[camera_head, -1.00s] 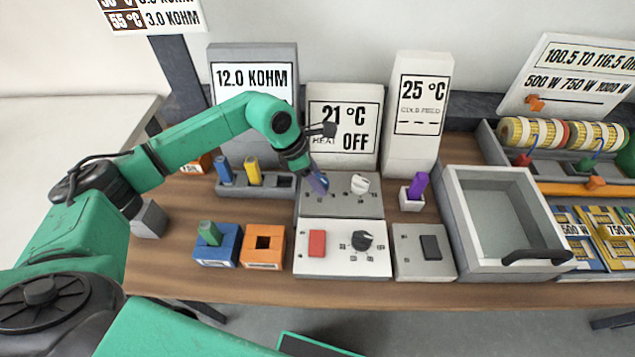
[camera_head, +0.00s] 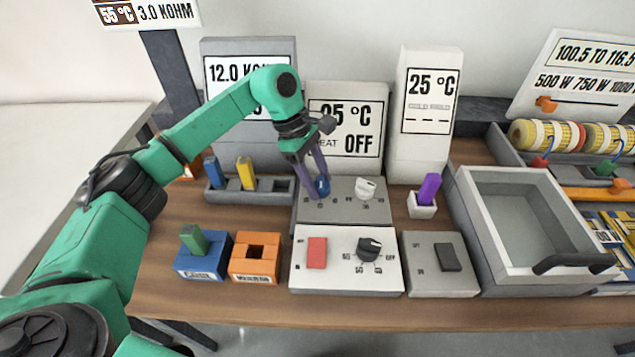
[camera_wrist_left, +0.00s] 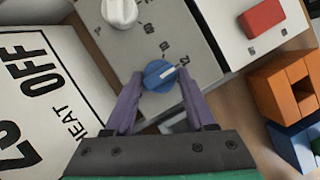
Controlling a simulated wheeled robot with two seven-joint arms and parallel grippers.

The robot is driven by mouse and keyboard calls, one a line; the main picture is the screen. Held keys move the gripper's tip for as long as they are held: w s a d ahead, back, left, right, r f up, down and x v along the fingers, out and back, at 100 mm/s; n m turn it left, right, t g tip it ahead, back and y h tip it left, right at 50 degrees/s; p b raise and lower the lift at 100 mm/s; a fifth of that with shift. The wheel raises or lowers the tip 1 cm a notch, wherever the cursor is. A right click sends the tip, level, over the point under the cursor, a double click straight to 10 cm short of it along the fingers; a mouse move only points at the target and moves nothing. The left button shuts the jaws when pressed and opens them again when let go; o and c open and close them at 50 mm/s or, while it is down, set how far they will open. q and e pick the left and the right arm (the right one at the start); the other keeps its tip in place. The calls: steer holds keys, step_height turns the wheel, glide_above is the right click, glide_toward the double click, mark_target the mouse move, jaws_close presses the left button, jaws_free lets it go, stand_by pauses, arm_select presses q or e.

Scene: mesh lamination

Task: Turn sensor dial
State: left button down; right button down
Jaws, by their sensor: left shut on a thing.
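The blue sensor dial (camera_head: 323,186) is on the left of a grey panel (camera_head: 343,211), with a white dial (camera_head: 367,187) to its right. My left gripper (camera_head: 319,190) reaches down to the blue dial, its purple fingers closed on the dial's two sides. In the left wrist view the blue dial (camera_wrist_left: 160,76) sits between the fingertips, its white pointer mark visible. The display behind the panel (camera_head: 365,117) reads a temperature ending in 5 °C, its first digit partly hidden, with OFF below. My right gripper is not in view.
A white panel with a red switch (camera_head: 317,252) and black knob (camera_head: 369,248) lies in front. Blue (camera_head: 203,262) and orange (camera_head: 255,258) blocks stand left of it. A grey tray (camera_head: 521,220) is at right. A 12.0 KOHM display stands behind the arm.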

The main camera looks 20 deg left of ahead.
arm_select(q)
steer(key=shift+r, duration=0.2)
stand_by(0.3)
steer(key=shift+c, duration=1.5)
jaws_free()
steer(key=shift+f, duration=0.1)
steer(key=b+v, duration=0.1)
steer(key=v, duration=1.3)
steer(key=shift+r, duration=0.3)
steer(key=shift+a, duration=0.15)
